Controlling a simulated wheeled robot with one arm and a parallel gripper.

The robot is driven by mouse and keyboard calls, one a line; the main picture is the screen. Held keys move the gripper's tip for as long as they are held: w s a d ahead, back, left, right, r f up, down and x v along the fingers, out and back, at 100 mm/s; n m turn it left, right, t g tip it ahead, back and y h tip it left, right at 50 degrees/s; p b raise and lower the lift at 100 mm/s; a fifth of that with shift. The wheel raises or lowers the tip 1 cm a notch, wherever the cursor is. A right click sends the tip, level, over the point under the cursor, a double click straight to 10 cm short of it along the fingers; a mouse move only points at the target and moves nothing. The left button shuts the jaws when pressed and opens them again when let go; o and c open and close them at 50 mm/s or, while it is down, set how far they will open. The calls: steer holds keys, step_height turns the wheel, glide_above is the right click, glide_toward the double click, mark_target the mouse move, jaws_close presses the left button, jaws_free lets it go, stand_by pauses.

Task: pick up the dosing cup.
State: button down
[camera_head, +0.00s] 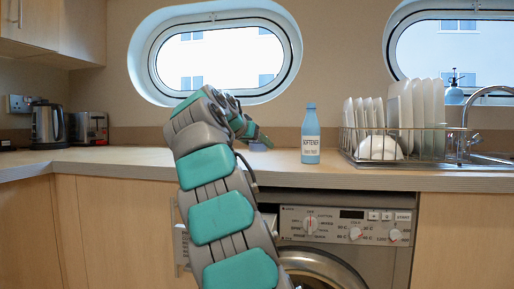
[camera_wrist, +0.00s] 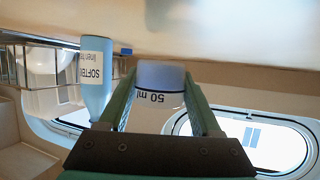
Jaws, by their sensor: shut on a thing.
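The dosing cup (camera_wrist: 160,77) is a small pale blue-grey cup marked "50 ml". In the wrist view, which looks upside down, it sits between the two green fingers of my gripper (camera_wrist: 160,92), which is shut on it. In the head view my gripper (camera_head: 253,137) reaches over the worktop, left of a blue bottle, with the cup (camera_head: 259,147) small and partly hidden by it. The cup is at or very close to the worktop; I cannot tell whether it touches.
The blue softener bottle (camera_head: 311,140) stands upright right of my gripper; it also shows in the wrist view (camera_wrist: 94,92). A dish rack (camera_head: 412,158) with plates stands further right, by the sink. A kettle (camera_head: 47,124) and toaster (camera_head: 89,128) stand far left. The worktop (camera_head: 130,160) between is clear.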

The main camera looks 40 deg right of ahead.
steer(key=s+a+r, duration=0.1)
steer(key=s+a, duration=0.4)
steer(key=s, duration=0.3)
steer(key=shift+s+a+b, duration=0.2)
steer(key=shift+s+b, duration=0.2)
stand_by(0.4)
